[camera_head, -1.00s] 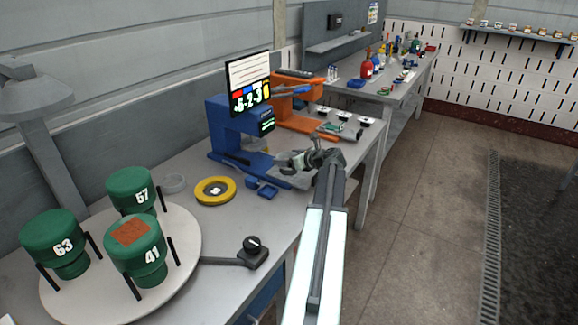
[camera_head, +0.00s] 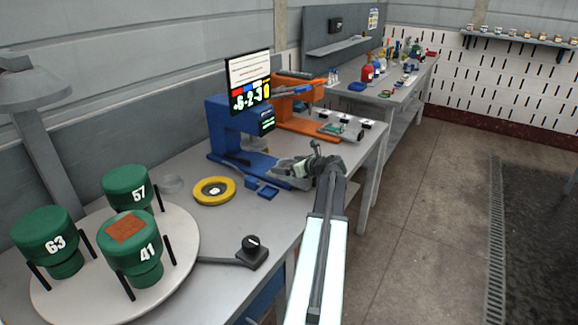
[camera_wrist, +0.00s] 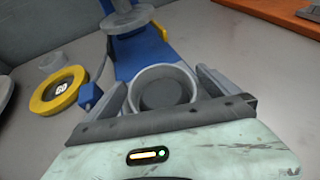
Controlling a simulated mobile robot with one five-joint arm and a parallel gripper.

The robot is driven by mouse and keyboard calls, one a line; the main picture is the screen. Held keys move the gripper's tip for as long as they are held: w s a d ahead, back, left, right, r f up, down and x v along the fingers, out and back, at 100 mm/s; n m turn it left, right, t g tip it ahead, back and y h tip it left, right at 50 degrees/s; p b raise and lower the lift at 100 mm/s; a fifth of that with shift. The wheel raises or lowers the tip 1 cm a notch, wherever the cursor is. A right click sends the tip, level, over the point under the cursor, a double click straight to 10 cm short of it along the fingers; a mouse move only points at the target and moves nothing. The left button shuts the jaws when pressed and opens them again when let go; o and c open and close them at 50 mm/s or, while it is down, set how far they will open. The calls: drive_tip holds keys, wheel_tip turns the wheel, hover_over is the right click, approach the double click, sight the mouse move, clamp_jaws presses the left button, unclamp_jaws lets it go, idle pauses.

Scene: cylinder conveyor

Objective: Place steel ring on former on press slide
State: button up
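A light grey steel ring (camera_wrist: 134,92) sits between the two fingers of my gripper (camera_wrist: 163,85) in the wrist view, with both fingers close against its sides. A dark grey round face (camera_wrist: 162,92) shows inside the ring; I cannot tell if it is the former or how far below it lies. The blue press slide (camera_wrist: 140,58) runs out from the blue press (camera_head: 228,128) behind the ring. In the head view my gripper (camera_head: 290,172) is over the front end of the slide, and the ring is not clear there.
A grey flanged part (camera_wrist: 128,20) stands over the slide behind the ring. A yellow ring gauge (camera_head: 214,202) and a small blue block (camera_head: 262,189) lie left of the slide. A turntable (camera_head: 185,250) carries green containers. An orange press (camera_head: 292,104) stands behind.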

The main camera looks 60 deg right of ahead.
drive_tip(key=shift+r+p, duration=0.3)
drive_tip(key=p+v, duration=0.4)
drive_tip(key=v, duration=0.8)
